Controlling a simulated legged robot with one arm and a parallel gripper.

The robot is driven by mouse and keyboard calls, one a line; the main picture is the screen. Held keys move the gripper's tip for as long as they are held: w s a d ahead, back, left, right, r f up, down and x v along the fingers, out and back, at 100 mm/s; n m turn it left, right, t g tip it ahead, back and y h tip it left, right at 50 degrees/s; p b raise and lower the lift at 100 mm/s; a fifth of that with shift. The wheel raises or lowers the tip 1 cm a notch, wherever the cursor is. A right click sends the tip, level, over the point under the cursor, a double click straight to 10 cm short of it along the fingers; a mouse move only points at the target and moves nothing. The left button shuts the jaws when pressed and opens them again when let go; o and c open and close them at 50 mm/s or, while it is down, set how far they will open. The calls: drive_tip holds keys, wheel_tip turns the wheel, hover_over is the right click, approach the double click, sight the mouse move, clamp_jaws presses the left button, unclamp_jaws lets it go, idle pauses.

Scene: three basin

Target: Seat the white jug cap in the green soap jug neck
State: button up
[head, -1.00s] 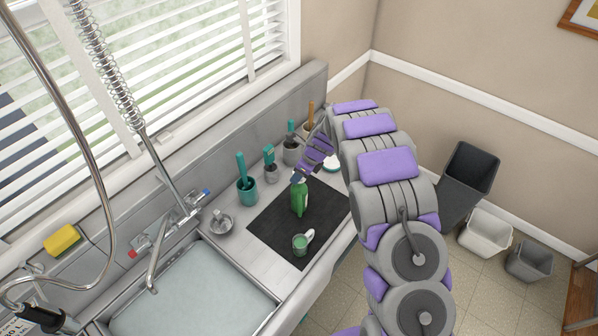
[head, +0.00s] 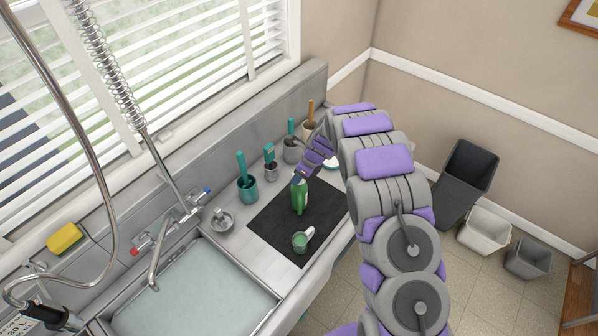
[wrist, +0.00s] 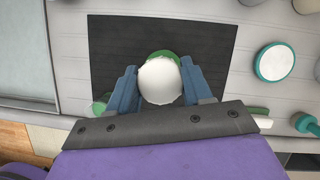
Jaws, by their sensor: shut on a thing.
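The green soap jug (head: 299,197) stands upright on the black mat (head: 262,228) in the head view. My gripper (head: 298,180) is at the top of the jug. In the wrist view, my gripper (wrist: 160,88) is shut on the round white jug cap (wrist: 160,82), with a blue finger on each side. A green rim of the soap jug (wrist: 163,54) shows just beyond the cap. The cap covers the neck from above, so I cannot tell whether it is seated or just over it.
Teal-handled brushes in holders (head: 248,188) line the back of the counter. A metal pump bottle (head: 222,220) stands left of the mat, by the sink (head: 190,298). A white, teal-rimmed round thing (wrist: 275,62) lies right of the mat.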

drive_tip(key=shift+f, duration=0.3)
drive_tip(key=o, duration=1.2)
drive_tip(key=shift+o, duration=0.2)
drive_tip(key=shift+r, duration=0.15)
drive_tip(key=b+v, duration=0.1)
drive_tip(key=v, duration=1.6)
drive_tip(key=shift+d, duration=0.15)
